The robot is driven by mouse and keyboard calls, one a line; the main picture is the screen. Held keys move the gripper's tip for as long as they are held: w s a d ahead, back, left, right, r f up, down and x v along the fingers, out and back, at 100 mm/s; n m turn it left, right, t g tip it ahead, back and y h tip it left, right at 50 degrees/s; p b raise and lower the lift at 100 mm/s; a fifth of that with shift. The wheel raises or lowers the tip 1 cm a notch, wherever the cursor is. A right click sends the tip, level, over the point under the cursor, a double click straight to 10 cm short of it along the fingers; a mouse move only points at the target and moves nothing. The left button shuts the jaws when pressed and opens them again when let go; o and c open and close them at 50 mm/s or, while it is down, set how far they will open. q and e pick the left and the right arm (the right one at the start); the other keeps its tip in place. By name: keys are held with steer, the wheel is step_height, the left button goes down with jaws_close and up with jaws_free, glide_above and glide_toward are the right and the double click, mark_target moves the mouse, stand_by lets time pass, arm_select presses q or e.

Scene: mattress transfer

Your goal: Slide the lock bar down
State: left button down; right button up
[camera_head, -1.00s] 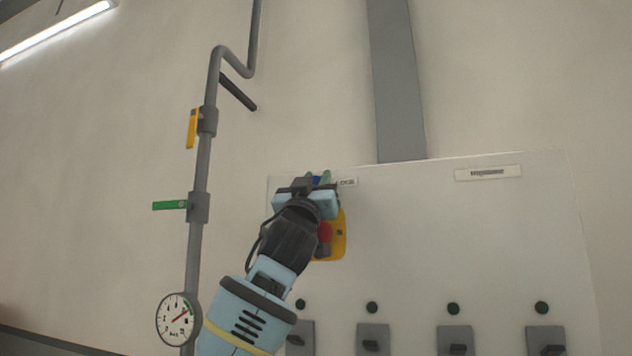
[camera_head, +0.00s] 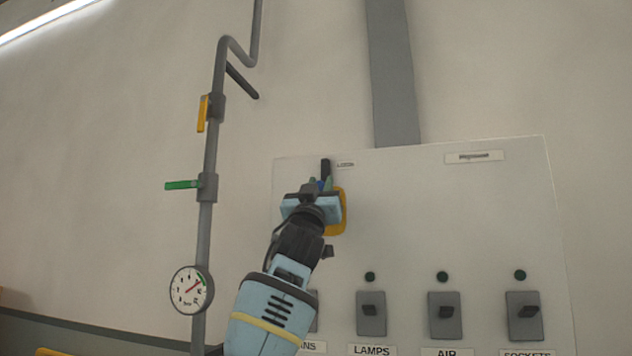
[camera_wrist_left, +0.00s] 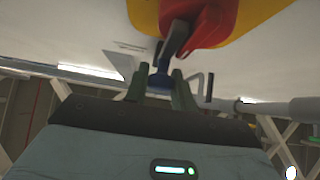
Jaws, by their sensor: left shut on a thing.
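My left gripper (camera_head: 322,186) is at the upper left of the white panel, just below a small label that appears to read LOCK (camera_head: 345,164). Its green fingers are shut on a blue piece, seemingly the grip of the lock bar (camera_wrist_left: 160,80). In the left wrist view, the fingers (camera_wrist_left: 160,92) sit either side of this piece. A grey arm (camera_wrist_left: 174,40) shows just beyond it, in front of a red part (camera_wrist_left: 215,18) on a yellow plate (camera_wrist_left: 145,14). In the head view, a dark upright strip (camera_head: 325,168) shows above the fingers. My left gripper and arm hide most of the mechanism.
Below on the panel (camera_head: 430,210) are several grey switches (camera_head: 445,315) with green lamps above and labels beneath. To the left runs a grey pipe (camera_head: 211,150) with a yellow lever (camera_head: 202,114), a green lever (camera_head: 183,185) and a gauge (camera_head: 191,289).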

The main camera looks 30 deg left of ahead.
arm_select(q)
steer(key=shift+w+f, duration=0.2)
steer(key=shift+f, duration=0.15)
arm_select(e)
steer(key=shift+s+a+f, duration=0.1)
steer(key=shift+s, duration=0.2)
steer(key=shift+w, duration=0.15)
arm_select(q)
steer(key=c, duration=1.5)
jaws_free()
steer(key=shift+f, duration=0.1)
steer(key=shift+o, duration=1.5)
steer(key=shift+s+r, duration=0.2)
steer(key=shift+s+f, duration=0.1)
